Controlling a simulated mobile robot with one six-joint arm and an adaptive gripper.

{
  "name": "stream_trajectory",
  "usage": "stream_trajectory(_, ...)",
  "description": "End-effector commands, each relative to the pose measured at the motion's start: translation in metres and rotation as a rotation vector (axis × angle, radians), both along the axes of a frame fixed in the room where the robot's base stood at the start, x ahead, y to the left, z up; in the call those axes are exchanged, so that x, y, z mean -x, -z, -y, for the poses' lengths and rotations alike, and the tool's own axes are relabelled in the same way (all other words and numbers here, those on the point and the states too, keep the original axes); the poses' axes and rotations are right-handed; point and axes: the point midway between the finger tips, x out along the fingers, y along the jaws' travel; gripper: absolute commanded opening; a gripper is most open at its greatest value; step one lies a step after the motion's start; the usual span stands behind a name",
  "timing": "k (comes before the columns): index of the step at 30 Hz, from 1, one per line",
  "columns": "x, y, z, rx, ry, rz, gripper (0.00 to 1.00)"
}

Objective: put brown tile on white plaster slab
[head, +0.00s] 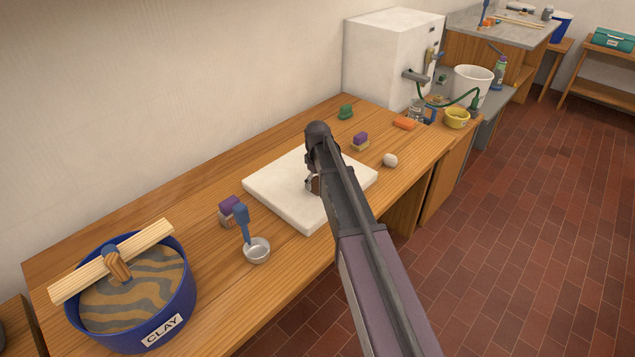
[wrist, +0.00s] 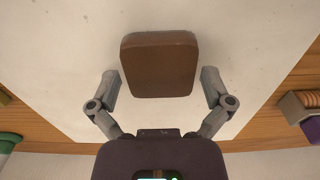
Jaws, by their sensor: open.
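The white plaster slab (head: 275,188) lies flat on the wooden workbench in the head view and fills most of the wrist view (wrist: 75,60). The brown tile (wrist: 158,65) is over the slab's surface in the wrist view and looks to lie flat on it. In the head view my arm hides most of the tile. My gripper (wrist: 161,85) is open, with one finger on each side of the tile and a small gap at both sides. In the head view my gripper (head: 312,184) is low over the slab's middle.
A blue clay tub (head: 125,300) fills the bench's near end.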

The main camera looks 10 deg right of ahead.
Motion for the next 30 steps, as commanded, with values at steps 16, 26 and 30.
stream_trajectory(16, 0.000, -0.038, 0.000, 0.000, 0.000, 0.000, 1.00)
stream_trajectory(26, 0.000, -0.065, 0.000, 0.000, 0.000, 0.000, 1.00)
stream_trajectory(30, 0.000, -0.077, 0.000, 0.000, 0.000, 0.000, 1.00)
